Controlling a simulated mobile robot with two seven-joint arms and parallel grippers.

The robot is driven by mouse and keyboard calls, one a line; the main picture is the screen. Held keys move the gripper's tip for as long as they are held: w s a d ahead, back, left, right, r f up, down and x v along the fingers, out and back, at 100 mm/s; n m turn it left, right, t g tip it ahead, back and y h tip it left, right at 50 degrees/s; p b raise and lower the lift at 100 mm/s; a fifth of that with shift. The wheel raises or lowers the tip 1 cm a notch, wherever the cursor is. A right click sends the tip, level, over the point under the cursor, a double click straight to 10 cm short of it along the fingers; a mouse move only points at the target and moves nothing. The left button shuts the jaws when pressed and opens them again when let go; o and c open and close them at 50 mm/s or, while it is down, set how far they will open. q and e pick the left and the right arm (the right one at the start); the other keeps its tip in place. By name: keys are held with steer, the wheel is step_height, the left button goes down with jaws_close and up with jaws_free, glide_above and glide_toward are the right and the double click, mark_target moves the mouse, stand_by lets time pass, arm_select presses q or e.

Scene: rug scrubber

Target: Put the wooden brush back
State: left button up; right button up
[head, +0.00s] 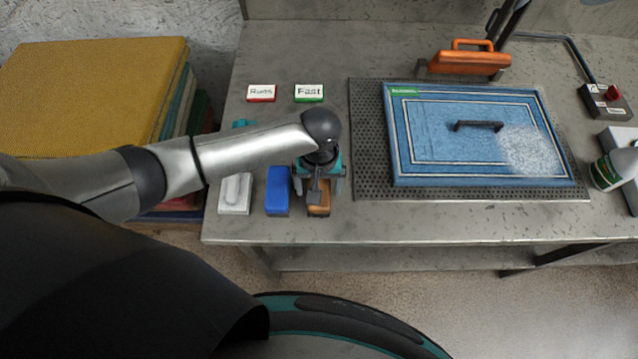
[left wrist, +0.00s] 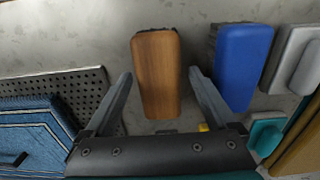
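The wooden brush (head: 319,203) lies on the grey table near its front edge, right of a blue brush (head: 278,190). In the left wrist view the brown wooden brush (left wrist: 157,75) lies lengthwise between the fingers of my left gripper (left wrist: 160,84). The gripper is open, with a finger along each side and narrow gaps showing. In the head view my left gripper (head: 319,185) is over the wooden brush and hides part of it. My right gripper is not in view.
A white brush (head: 235,192) lies left of the blue one. "Rugs" (head: 261,93) and "Fast" (head: 309,93) signs stand behind. A blue rug (head: 440,150) with white foam and a black handle (head: 478,126) lies on a perforated mat (head: 366,185). An orange-handled tool (head: 470,62) is behind.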

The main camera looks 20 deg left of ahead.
arm_select(q)
step_height(320, 180, up, 12)
steer(key=p, duration=0.2)
steer(key=shift+r, duration=0.15)
stand_by(0.4)
